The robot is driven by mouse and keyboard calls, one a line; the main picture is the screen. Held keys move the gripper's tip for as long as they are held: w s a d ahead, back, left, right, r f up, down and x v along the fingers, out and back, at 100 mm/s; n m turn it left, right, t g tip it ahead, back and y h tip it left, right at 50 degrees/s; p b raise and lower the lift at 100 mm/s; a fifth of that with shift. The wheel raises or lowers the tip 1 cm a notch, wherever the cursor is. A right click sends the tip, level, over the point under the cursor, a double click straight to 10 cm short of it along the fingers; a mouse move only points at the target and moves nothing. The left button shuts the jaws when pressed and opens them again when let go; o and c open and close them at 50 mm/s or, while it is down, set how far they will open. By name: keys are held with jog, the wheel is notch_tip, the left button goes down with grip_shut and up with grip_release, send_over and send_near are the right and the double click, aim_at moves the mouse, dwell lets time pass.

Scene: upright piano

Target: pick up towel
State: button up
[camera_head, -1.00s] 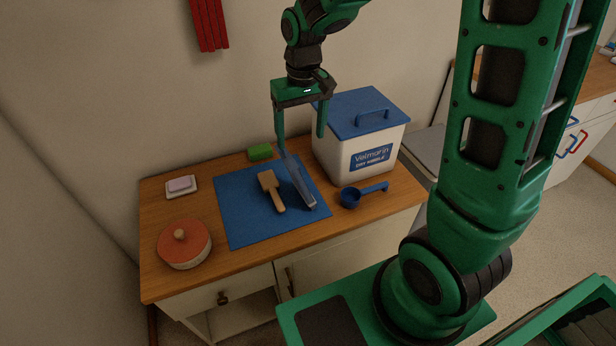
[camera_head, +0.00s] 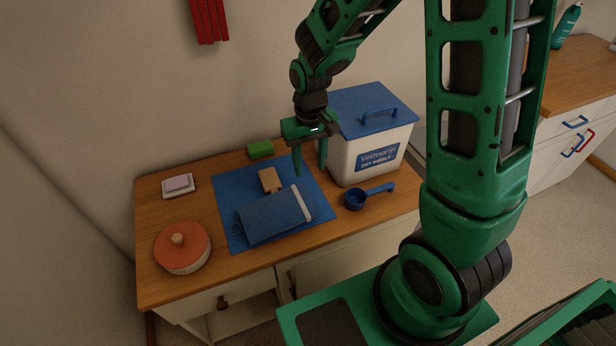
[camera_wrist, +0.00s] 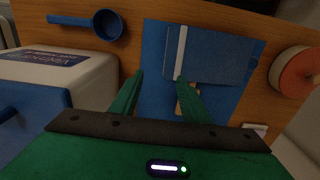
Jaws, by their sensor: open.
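The towel (camera_head: 268,218), a folded blue cloth with a white band at one end, lies on the blue mat (camera_head: 232,184). It covers the lower part of a wooden tool (camera_head: 269,180), whose head shows beyond it. The towel also shows in the wrist view (camera_wrist: 216,55), with its white band near my fingers. My gripper (camera_head: 310,170) is open and empty, pointing down above the mat's right side, beyond the towel's banded end. In the wrist view its fingers (camera_wrist: 160,78) are apart with nothing between them.
A white bin (camera_head: 350,157) with a blue lid stands right of my gripper. A blue scoop (camera_head: 356,199) lies in front of it. A green block (camera_head: 260,149), a soap dish (camera_head: 178,186) and a red-lidded pot (camera_head: 182,248) are around the mat. Red cloth (camera_head: 209,20) hangs on the wall.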

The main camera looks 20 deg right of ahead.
jog(key=shift+f, duration=0.25)
dwell(0.4)
jog(key=shift+c, duration=0.3)
grip_shut()
dwell(1.1)
jog(key=o, duration=1)
grip_release()
notch_tip(320, 180, up, 11)
jog(key=shift+a+f, duration=0.1)
jog(key=shift+f, duration=0.05)
